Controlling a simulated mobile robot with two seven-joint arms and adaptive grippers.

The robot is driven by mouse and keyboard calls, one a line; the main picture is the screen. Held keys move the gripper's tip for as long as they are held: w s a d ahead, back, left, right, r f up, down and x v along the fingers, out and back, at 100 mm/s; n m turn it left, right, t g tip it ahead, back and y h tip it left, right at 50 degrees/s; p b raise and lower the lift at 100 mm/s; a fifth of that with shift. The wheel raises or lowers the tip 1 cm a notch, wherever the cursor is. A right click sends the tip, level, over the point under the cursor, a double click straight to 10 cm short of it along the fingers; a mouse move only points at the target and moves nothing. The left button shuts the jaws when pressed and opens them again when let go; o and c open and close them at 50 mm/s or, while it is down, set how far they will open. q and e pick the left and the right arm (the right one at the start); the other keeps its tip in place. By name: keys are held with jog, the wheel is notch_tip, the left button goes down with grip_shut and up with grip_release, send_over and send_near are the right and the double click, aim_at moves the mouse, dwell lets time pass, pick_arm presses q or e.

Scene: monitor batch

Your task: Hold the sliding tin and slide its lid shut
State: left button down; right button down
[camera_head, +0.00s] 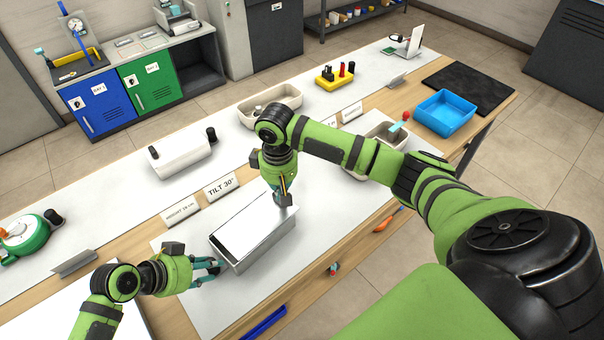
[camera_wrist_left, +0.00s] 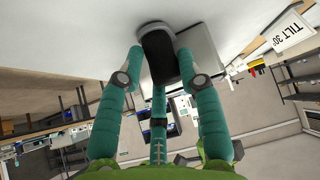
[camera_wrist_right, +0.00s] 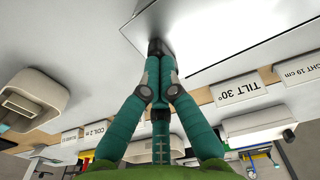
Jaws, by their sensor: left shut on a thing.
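The sliding tin (camera_head: 264,247) is a grey box on the white mat at the near part of the table. Its pale lid (camera_head: 250,222) covers most of the top; a dark strip shows along the left end. My left gripper (camera_head: 217,266) is at the tin's left end, shut on its dark rounded grip (camera_wrist_left: 158,52), which shows between the fingers in the left wrist view. My right gripper (camera_head: 283,200) points down at the tin's far right end. Its fingers are together at the tin's edge in the right wrist view (camera_wrist_right: 156,48); whether they touch the lid is hidden.
A "TILT 30°" sign (camera_head: 222,186) and another sign (camera_head: 181,211) stand behind the tin. A white box with a dark knob (camera_head: 180,152) and beige bins (camera_head: 270,103) are farther back. A blue tray (camera_head: 444,112) lies at the right. The mat right of the tin is clear.

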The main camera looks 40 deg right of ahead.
jog(key=shift+s+a+f, duration=0.45)
jog(key=shift+a+f, duration=0.25)
jog(key=shift+a, duration=0.1)
jog(key=c, duration=1.4)
grip_release()
jog(key=shift+o, duration=0.2)
jog(key=shift+a, duration=0.1)
jog(key=shift+w+f, duration=0.15)
jog(key=shift+w, duration=0.05)
jog(key=shift+d, duration=0.2)
notch_tip(320, 180, up, 13)
jog(key=shift+w, duration=0.35)
